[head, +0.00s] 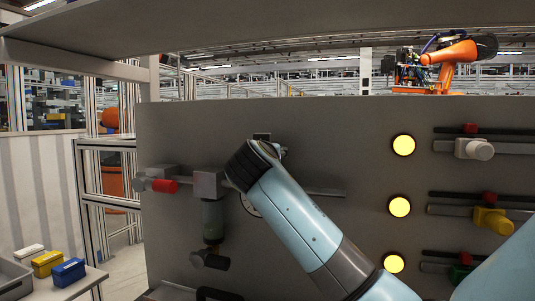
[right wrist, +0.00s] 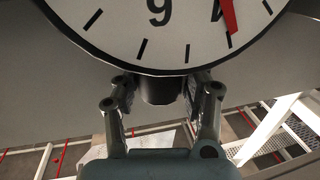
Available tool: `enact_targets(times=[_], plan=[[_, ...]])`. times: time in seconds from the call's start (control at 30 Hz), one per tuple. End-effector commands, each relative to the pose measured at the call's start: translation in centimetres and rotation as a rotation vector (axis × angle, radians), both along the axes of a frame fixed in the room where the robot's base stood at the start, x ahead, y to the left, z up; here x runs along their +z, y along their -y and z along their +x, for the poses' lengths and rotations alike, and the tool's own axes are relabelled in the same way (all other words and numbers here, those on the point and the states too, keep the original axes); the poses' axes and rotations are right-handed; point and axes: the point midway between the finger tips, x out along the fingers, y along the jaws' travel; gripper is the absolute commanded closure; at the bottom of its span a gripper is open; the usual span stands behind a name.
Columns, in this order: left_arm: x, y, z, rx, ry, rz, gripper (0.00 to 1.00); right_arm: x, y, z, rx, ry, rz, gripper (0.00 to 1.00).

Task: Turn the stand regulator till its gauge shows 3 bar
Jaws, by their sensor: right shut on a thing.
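The regulator (head: 208,186) is a grey block with a bowl below it, on a pipe across the grey panel. Its gauge (head: 249,206) is mostly hidden behind my right arm in the head view. In the right wrist view the white dial (right wrist: 110,25) fills the top, cut off by the edge. A 6 and a red needle (right wrist: 228,15) show; the needle points down at the lower right, and the figure beside it is cut off. My right gripper (right wrist: 161,88) is shut on a dark round knob (right wrist: 161,92) under the dial. My left gripper is out of view.
A red-handled valve (head: 163,185) is left of the regulator. Three lit yellow lamps (head: 400,207) run down the panel. Red, yellow (head: 492,218) and green handled fittings are at the right. A bench at lower left holds yellow and blue (head: 67,271) boxes. A shelf edge (head: 240,27) overhangs the top.

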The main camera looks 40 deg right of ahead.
Motion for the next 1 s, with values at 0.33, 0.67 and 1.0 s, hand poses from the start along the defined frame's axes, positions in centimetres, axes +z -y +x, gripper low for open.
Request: enact_targets(times=[0.33, 0.67, 1.0], plan=[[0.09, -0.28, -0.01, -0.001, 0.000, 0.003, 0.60, 0.10, -0.04, -0.07, 0.064, 0.000, 0.000, 0.89], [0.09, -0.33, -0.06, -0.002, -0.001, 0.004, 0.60, 0.08, -0.04, -0.07, 0.062, 0.000, 0.000, 0.32], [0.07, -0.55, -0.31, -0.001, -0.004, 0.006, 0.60, -0.06, -0.76, -0.60, 0.064, -0.001, 0.002, 0.32]])
